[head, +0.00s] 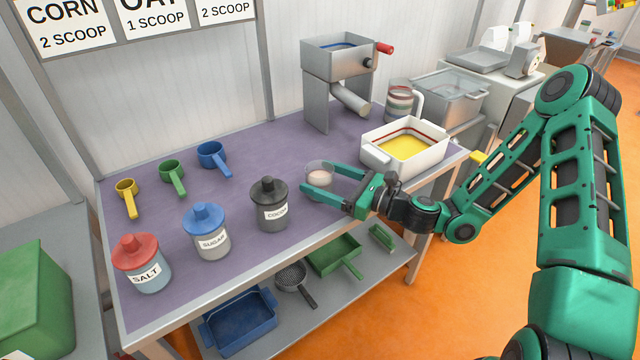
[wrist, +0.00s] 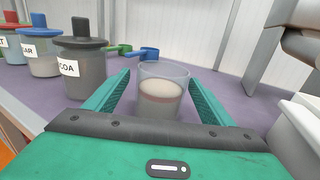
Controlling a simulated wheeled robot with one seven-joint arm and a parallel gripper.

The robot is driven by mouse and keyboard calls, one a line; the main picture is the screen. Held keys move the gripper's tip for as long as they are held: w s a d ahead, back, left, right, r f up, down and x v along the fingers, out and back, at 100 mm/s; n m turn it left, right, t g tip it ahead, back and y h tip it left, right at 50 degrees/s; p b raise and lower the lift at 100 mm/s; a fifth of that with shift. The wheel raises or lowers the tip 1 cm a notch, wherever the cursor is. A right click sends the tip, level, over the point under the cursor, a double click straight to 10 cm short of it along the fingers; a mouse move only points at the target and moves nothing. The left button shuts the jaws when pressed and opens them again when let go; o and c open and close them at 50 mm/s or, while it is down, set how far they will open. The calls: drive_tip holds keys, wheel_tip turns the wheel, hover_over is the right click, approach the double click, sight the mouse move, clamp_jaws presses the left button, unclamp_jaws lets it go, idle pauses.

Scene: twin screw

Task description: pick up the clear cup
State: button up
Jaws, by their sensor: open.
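The clear cup (head: 319,176) stands upright on the purple table top and holds something pale pinkish in its lower part. In the wrist view the cup (wrist: 162,92) is between the two green fingers, near their tips. My gripper (head: 318,177) is open, with one finger on each side of the cup. I cannot tell whether either finger touches it. The cup's base is partly hidden by the gripper body in the wrist view.
The cocoa jar (head: 270,205) stands left of the gripper, with the sugar jar (head: 207,232) and salt jar (head: 142,264) beyond. A white bin (head: 437,157) with yellow contents is close on the right. Behind stand a metal mill (head: 322,92) and several coloured scoops.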

sight(309, 171)
drive_tip(key=x, duration=0.5)
drive_tip(key=shift+w+r, duration=0.15)
drive_tip(key=c, duration=1.2)
